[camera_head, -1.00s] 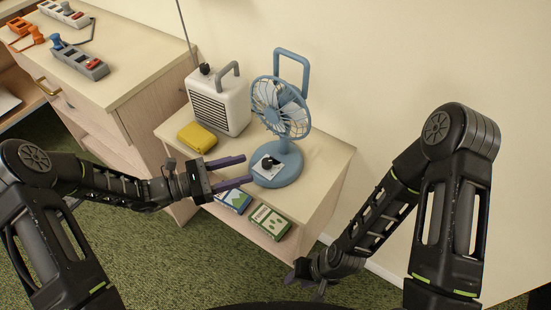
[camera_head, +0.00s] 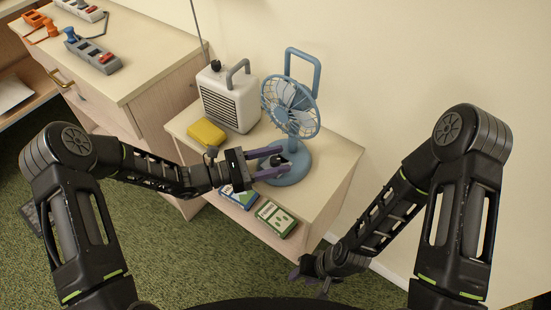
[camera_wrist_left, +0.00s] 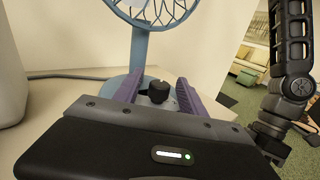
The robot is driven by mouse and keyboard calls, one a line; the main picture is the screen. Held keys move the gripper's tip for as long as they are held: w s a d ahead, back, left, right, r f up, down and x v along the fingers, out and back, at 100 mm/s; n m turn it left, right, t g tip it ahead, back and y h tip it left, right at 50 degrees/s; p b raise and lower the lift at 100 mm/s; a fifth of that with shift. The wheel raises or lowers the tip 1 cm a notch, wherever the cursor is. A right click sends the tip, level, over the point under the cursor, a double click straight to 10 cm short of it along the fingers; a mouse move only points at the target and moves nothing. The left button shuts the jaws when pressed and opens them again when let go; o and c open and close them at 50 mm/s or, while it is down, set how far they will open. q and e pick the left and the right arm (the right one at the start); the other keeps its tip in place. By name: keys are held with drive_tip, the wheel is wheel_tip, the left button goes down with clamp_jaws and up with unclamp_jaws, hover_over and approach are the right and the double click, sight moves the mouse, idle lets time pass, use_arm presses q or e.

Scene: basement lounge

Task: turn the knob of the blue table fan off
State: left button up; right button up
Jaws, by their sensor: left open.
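The blue table fan (camera_head: 291,103) stands upright on the cream shelf top. Its round base (camera_head: 297,172) carries a pale plate with a black knob (camera_head: 277,160). In the left wrist view the knob (camera_wrist_left: 187,97) shows between the two purple fingers, nearer the right one. My left gripper (camera_head: 275,163) is open, with its fingers over the front of the fan base on either side of the knob; whether they touch it I cannot tell. My right gripper (camera_head: 312,277) hangs low in front of the shelf, and its finger opening is unclear.
A white box-shaped heater or radio (camera_head: 228,98) with a handle and a yellow block (camera_head: 207,133) stand left of the fan. Boxes (camera_head: 275,219) lie on the lower shelf. A cabinet (camera_head: 135,70) with power strips is at left. The shelf top right of the fan is clear.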

use_arm(q)
drive_tip(key=shift+c, duration=0.3)
clamp_jaws()
drive_tip(key=shift+n+t+y, duration=0.3)
drive_tip(key=shift+n+t, duration=0.2)
drive_tip(key=shift+t, duration=0.1)
drive_tip(key=n+t+y+p, duration=0.1)
drive_tip(key=t, duration=0.1)
drive_tip(key=n+t+y+p, duration=0.1)
drive_tip(key=n+t, duration=0.1)
drive_tip(key=shift+s+r+t+y+p, duration=0.1)
drive_tip(key=shift+r+t+y+p, duration=0.05)
drive_tip(key=shift+t+y+p, duration=0.2)
drive_tip(key=n+t+y+p, duration=0.2)
drive_tip(key=n+t+y, duration=0.1)
drive_tip(key=shift+p, duration=0.4)
drive_tip(key=shift+n+t+y+p, duration=0.65)
drive_tip(key=shift+n+y, duration=0.25)
drive_tip(key=shift+y, duration=0.35)
